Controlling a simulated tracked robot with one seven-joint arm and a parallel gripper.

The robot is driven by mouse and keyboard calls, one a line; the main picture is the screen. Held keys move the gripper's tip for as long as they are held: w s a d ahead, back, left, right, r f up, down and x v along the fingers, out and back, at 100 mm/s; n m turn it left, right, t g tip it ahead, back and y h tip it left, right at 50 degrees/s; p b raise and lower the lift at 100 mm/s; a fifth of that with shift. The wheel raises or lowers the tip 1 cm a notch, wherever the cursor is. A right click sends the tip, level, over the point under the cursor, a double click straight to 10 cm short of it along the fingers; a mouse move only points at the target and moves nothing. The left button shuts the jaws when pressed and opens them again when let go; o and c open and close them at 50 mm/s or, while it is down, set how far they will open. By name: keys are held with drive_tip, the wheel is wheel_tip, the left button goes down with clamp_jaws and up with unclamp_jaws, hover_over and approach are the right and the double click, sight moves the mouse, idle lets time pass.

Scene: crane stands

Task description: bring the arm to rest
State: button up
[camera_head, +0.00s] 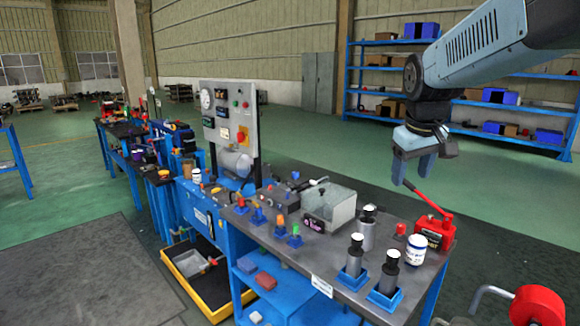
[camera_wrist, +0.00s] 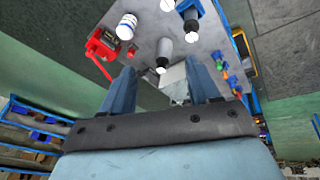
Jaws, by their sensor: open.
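My gripper (camera_head: 412,171) is at the end of my blue arm, raised above the right part of the dark workbench (camera_head: 290,249) in the head view. Its two blue fingers point down and stand apart, with nothing between them. In the wrist view my gripper (camera_wrist: 160,72) also shows spread fingers. The bench lies beyond and below the fingertips. The red device with a lever (camera_head: 434,231) is below my gripper, and it looks apart from it. It also shows in the wrist view (camera_wrist: 103,42).
A white-lidded jar (camera_head: 416,249) and dark cylinders in blue holders (camera_head: 389,273) stand near the bench's front right. Blue shelving (camera_head: 463,98) is behind. A red round part (camera_head: 538,305) is at lower right.

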drive_tip(key=s+a+f+m+t+y, duration=0.1)
drive_tip(key=s+a+f+m+t, duration=0.1)
drive_tip(key=s, duration=1.3)
drive_tip(key=shift+s+a+f+m, duration=0.25)
drive_tip(key=shift+s+f+m, duration=0.15)
drive_tip(key=shift+f+m, duration=0.2)
